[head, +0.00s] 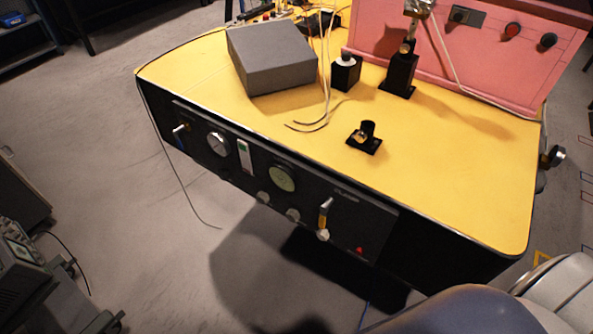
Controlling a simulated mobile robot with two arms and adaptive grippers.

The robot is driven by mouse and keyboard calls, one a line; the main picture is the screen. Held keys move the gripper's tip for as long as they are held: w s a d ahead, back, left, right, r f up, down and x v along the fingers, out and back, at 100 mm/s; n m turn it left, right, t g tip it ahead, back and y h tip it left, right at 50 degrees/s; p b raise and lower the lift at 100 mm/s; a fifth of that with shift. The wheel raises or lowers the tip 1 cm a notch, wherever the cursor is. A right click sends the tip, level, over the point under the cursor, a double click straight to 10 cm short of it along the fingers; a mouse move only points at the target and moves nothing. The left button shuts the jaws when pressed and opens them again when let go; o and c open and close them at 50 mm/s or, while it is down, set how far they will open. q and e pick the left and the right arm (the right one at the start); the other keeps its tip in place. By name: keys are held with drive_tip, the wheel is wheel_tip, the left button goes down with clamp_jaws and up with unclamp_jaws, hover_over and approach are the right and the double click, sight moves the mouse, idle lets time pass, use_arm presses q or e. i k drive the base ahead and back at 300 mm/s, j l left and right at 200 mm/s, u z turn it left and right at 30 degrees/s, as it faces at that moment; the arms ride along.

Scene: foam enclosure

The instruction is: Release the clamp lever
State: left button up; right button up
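The clamp lever (325,215) is on the right part of the black front panel (375,225), under a small label too blurred to read surely. It has a yellow section and a pale top, and stands nearly upright with a slight tilt to the right. A round pale knob or pivot is at its lower end. Neither of my grippers is in view. A pale arm link of mine fills the lower right corner, and nothing touches the lever.
The yellow-topped bench (440,165) carries a grey box (270,60), loose white cables and black fixtures (366,138). A pink panel (460,50) stands at the back right. Floor in front is clear.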

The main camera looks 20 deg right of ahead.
sight(324, 208)
drive_tip(key=z, duration=0.85)
